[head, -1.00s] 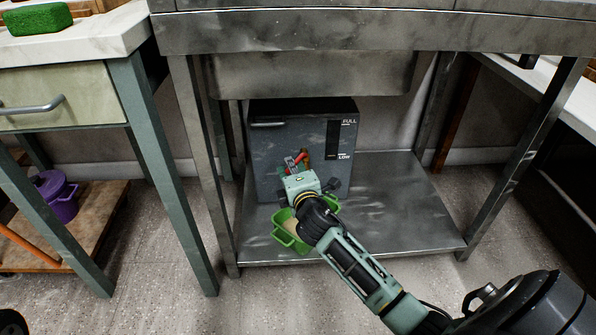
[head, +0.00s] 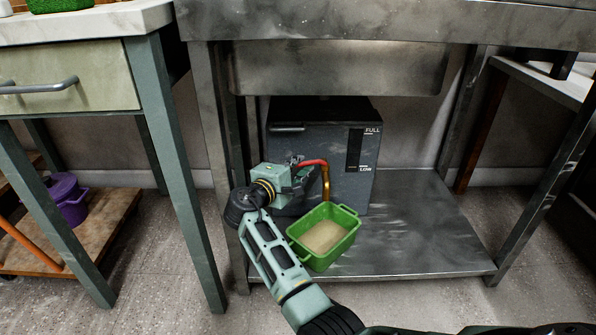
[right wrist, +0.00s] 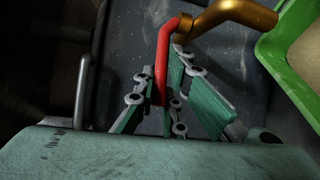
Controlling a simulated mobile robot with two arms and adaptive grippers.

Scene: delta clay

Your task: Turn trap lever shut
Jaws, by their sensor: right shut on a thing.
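The trap is a dark grey box (head: 340,140) with FULL and LOW marks, standing on the shelf under the steel sink. Its red lever (head: 316,162) sticks out to the left from the top of a brass spout (head: 326,184). My right gripper (head: 298,172) is at the lever's left end, partly hiding it. In the right wrist view, the fingers (right wrist: 165,88) are shut on the red lever (right wrist: 163,55), one on each side. The brass spout (right wrist: 232,14) joins the lever's far end. My left gripper is out of view.
A green tub (head: 346,222) holding pale, tan contents sits below and in front of the spout, right of my gripper. The steel shelf (head: 425,215) is clear to the right. Table legs stand left of my arm.

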